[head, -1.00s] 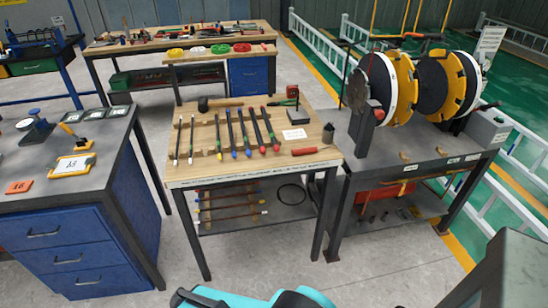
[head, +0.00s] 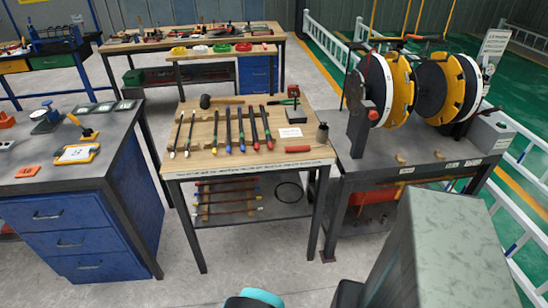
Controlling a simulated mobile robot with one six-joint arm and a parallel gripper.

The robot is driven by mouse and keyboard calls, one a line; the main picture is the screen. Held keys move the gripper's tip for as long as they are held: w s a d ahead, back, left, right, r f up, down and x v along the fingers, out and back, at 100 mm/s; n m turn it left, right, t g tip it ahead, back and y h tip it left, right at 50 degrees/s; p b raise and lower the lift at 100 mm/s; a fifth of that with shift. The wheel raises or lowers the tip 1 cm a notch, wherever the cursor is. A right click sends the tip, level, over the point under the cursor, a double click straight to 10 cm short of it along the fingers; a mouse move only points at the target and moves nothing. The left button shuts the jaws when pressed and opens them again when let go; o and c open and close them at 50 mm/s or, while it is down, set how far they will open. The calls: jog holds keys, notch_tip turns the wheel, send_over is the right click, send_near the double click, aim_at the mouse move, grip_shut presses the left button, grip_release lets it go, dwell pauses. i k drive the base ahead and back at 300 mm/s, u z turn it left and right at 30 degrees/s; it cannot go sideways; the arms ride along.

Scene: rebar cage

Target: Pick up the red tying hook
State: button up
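A wooden-topped workbench (head: 205,165) stands in the middle of the head view. A small red object (head: 297,149), lying flat at its front right edge, may be the red tying hook; it is too small to be sure. Nothing touches either one. My gripper is not in view; only a teal and black part of my arm shows at the bottom edge.
A blue drawer cabinet (head: 80,228) stands left, a spool table (head: 420,172) right. A grey block (head: 440,245) fills the near right. Floor ahead is clear.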

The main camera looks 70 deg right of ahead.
aim_at(306, 147)
jog(key=z, duration=0.75)
jog(key=k, duration=0.1)
jog(key=u, duration=1.7)
jog(key=k, duration=2)
jog(key=z, duration=0.8)
